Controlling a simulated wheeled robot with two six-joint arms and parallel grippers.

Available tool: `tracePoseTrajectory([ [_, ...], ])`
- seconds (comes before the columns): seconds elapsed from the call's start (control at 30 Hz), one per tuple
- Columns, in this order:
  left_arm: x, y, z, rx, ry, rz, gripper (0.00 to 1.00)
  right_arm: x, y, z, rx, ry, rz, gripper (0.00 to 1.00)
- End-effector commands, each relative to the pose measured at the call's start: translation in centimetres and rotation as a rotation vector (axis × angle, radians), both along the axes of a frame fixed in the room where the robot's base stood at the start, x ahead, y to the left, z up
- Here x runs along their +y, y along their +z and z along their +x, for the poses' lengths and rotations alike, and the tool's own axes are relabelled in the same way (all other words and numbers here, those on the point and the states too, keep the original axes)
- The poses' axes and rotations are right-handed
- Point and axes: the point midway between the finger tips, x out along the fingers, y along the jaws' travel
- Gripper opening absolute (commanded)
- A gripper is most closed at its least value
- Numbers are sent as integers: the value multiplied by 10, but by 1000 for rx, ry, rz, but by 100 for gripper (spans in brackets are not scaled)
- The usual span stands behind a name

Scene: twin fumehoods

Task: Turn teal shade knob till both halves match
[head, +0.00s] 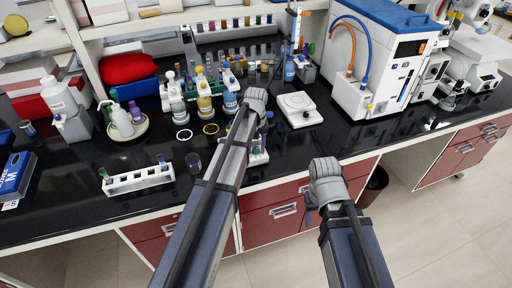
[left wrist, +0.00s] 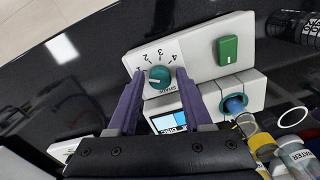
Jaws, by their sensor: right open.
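In the left wrist view a white panel (left wrist: 199,55) carries the teal shade knob (left wrist: 160,77), with a pale pointer mark and the numbers 1 to 4 around it. My left gripper (left wrist: 158,74) is open, its purple fingers on either side of the knob; I cannot tell whether they touch it. A small screen (left wrist: 171,121) below the knob shows blue areas; its halves are partly hidden by the right finger and too small to compare surely. In the head view my left gripper (head: 256,101) hides most of the device (head: 259,157). My right gripper (head: 325,172) is open and empty, over the front edge.
Bottles (head: 203,95) stand behind, a white vial rack (head: 138,179) at left, and a white balance (head: 299,109) at right.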

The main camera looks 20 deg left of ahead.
Motion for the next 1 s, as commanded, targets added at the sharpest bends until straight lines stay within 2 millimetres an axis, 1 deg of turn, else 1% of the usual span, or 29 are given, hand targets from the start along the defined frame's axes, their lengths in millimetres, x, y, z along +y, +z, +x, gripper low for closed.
tracePoseTrajectory([
  [0.03,0,0,0,0,0,0,44,0,0,0,0,0,0,57],
  [0.4,0,0,0,0,0,0,2,0,0,0,0,0,0,57],
  [0.43,0,0,0,0,0,0,0,0,0,0,0,0,0,57],
  [0.77,0,0,0,0,-7,0,0,0,0,0,0,0,0,57],
  [1.0,0,0,0,0,-91,0,0,0,0,0,0,0,0,57],
])
